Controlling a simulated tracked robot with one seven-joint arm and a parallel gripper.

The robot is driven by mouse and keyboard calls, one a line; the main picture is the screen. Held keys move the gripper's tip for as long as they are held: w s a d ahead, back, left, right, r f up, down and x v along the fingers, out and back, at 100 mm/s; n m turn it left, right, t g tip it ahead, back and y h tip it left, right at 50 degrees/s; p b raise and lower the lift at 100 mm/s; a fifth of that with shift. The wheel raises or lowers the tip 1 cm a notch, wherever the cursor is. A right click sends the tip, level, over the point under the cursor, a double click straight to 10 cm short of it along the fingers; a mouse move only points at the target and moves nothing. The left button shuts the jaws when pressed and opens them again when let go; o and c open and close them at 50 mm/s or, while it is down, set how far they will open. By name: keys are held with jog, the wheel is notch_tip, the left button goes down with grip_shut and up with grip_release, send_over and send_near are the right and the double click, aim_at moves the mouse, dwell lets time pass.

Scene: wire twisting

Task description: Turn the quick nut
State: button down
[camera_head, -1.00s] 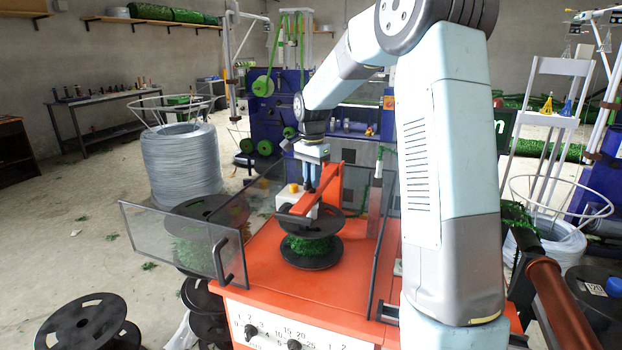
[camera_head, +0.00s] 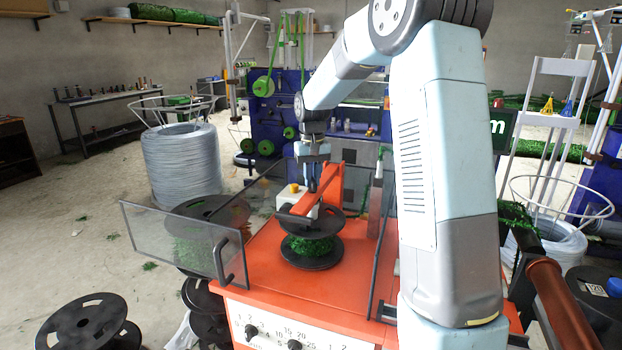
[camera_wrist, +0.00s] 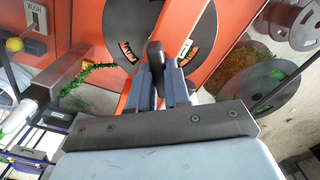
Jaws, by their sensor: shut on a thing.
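My gripper (camera_head: 312,186) points down over the orange arm of the machine, behind and above the black spool wound with green. In the wrist view, its two dark fingers (camera_wrist: 163,92) stand on either side of a dark, round-ended part, which I take to be the quick nut (camera_wrist: 155,54), and are shut on it. The black spool (camera_wrist: 194,25) with green winding shows beyond the fingers; it also sits on the orange machine top in the head view (camera_head: 311,262). In the head view the nut is too small to tell apart from the fingers.
Clear guard panels (camera_head: 168,238) with dark frames stand left and right of the spool. A white box with a yellow button (camera_head: 294,188) is just left of my gripper. Loose spools (camera_head: 82,322) lie on the floor at front left.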

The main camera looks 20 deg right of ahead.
jog(key=n, duration=0.4)
jog(key=shift+w+a+n, duration=0.1)
jog(key=shift+n, duration=2.5)
jog(key=c, duration=1.1)
grip_release()
notch_tip(320, 180, up, 14)
jog(key=shift+f, duration=0.15)
